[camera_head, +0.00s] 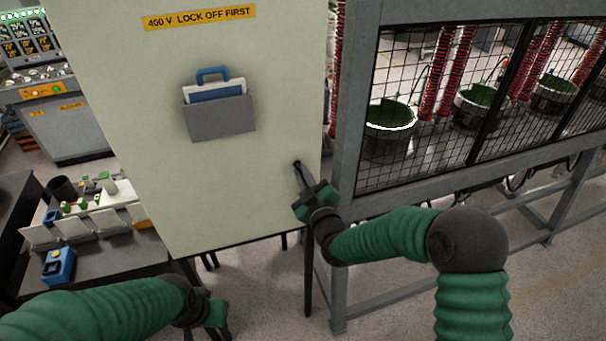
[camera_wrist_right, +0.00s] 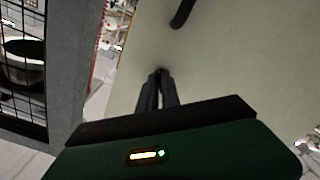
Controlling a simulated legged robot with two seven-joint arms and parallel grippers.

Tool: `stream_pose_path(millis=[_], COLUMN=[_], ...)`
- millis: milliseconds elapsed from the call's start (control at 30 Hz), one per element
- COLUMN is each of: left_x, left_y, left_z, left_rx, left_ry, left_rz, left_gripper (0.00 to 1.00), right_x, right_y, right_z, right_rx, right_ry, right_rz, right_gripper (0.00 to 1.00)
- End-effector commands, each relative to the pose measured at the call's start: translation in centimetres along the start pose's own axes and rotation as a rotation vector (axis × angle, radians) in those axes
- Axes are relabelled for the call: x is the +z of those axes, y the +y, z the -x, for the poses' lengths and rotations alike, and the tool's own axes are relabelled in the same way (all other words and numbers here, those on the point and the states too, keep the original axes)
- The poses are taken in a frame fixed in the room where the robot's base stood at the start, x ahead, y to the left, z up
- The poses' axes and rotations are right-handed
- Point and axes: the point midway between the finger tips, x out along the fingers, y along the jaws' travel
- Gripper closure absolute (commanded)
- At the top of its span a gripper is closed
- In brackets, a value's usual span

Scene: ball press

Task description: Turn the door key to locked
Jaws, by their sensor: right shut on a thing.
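The pale cabinet door (camera_head: 240,190) fills the middle of the head view, with a yellow label (camera_head: 199,17) reading "400 V LOCK OFF FIRST". My right gripper (camera_head: 300,172) reaches the door's lower right part. Its fingers are closed together at a small dark piece, seemingly the door key (camera_head: 297,162), which they mostly hide. In the right wrist view the fingertips (camera_wrist_right: 160,76) meet at the door face. The key's turn angle cannot be made out. My left gripper (camera_head: 218,318) hangs low, away from the door; its fingers are too unclear to read.
A dark curved handle (camera_wrist_right: 182,14) stands on the door near the fingers. A grey pocket (camera_head: 220,118) with a blue-handled item hangs on the door. A mesh-fronted grey frame (camera_head: 348,130) stands right of the cabinet. A cluttered bench (camera_head: 120,258) is at left.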

Motion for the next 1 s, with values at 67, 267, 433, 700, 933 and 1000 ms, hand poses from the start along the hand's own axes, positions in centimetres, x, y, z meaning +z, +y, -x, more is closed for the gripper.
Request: stream_pose_path(millis=[67, 267, 433, 700, 933, 1000], left_x=[0.0, 0.3, 0.6, 1.1, 1.4, 1.4], left_y=[0.0, 0.0, 0.0, 0.0, 0.0, 0.0], left_z=[-0.2, -1.2, -2.5, -4.6, -5.9, -6.2], left_rx=[0.0, 0.0, 0.0, 0.0, 0.0, 0.0], left_ry=[0.0, 0.0, 0.0, 0.0, 0.0, 0.0], left_rz=[0.0, 0.0, 0.0, 0.0, 0.0, 0.0], left_gripper=[1.0, 1.0, 1.0, 1.0, 1.0, 1.0], right_x=[-0.5, -0.4, -0.4, -0.5, -0.6, -0.7], right_y=[0.0, 0.0, 0.0, 0.2, 0.5, 0.5], right_z=[-0.1, -0.1, -0.1, -0.1, -0.1, -0.1], right_rx=[0.002, 0.005, 0.006, 0.006, 0.007, 0.008], right_ry=[0.012, 0.014, 0.016, 0.02, 0.021, 0.022], right_rz=[-0.009, -0.078, -0.191, -0.405, -0.556, -0.59], right_gripper=[1.0, 1.0, 1.0, 1.0, 1.0, 1.0])
